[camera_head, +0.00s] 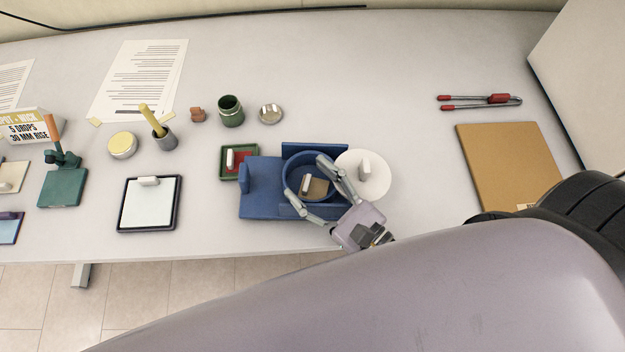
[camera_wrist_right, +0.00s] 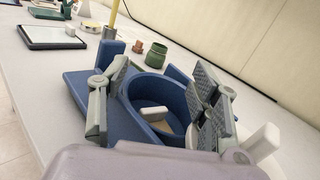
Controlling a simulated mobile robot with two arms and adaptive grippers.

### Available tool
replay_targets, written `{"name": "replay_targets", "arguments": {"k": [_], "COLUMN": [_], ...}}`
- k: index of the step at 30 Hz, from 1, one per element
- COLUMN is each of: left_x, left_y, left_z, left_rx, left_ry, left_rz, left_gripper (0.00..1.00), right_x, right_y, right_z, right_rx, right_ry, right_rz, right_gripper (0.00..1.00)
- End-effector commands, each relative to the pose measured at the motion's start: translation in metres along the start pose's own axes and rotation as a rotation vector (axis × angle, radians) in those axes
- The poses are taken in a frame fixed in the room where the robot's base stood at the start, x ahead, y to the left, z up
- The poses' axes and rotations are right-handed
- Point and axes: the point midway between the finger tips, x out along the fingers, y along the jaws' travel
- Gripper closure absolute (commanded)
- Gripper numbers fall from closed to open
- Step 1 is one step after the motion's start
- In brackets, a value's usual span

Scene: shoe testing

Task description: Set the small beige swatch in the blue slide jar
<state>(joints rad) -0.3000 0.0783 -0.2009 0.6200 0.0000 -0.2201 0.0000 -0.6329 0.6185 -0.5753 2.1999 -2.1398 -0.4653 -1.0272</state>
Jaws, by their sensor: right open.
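The blue slide jar (camera_head: 291,168) is a round blue jar in a blue stand (camera_head: 262,192) near the table's front edge. The small beige swatch (camera_head: 318,188) lies inside the jar with a white block-like grip on it; in the right wrist view the white grip (camera_wrist_right: 153,113) shows inside the jar's rim (camera_wrist_right: 150,82). I cannot tell whether the swatch rests flat on the bottom. My right gripper (camera_head: 311,180) is open, its fingers spread on either side of the jar and apart from the swatch. It also shows in the right wrist view (camera_wrist_right: 160,95). My left gripper is not in view.
A white round lid (camera_head: 378,182) with a knob lies right of the jar. A green tray (camera_head: 246,166) with a red inside stands left of it, and a dark-framed pad (camera_head: 136,211) farther left. A brown board (camera_head: 505,165) lies right. Free table lies between lid and board.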

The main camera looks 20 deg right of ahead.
Motion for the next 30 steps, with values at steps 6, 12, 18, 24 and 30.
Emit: {"name": "replay_targets", "arguments": {"k": [6,12,18,24,30], "left_x": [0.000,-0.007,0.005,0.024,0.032], "left_y": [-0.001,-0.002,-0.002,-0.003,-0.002], "left_z": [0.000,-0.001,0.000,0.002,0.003], "left_rx": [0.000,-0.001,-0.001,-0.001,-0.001], "left_ry": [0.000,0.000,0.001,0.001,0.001], "left_rz": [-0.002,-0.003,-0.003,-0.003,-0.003], "left_gripper": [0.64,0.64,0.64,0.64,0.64], "right_x": [0.000,0.000,-0.025,-0.071,-0.104], "right_y": [0.000,-0.001,0.000,0.001,0.000], "right_z": [0.000,0.007,0.005,0.006,0.009], "right_rx": [0.000,0.000,-0.001,0.001,0.001], "right_ry": [0.000,0.000,0.006,0.007,0.005], "right_rz": [0.000,-0.001,0.006,0.007,0.003], "right_gripper": [0.43,0.43,0.43,0.43,0.43]}}
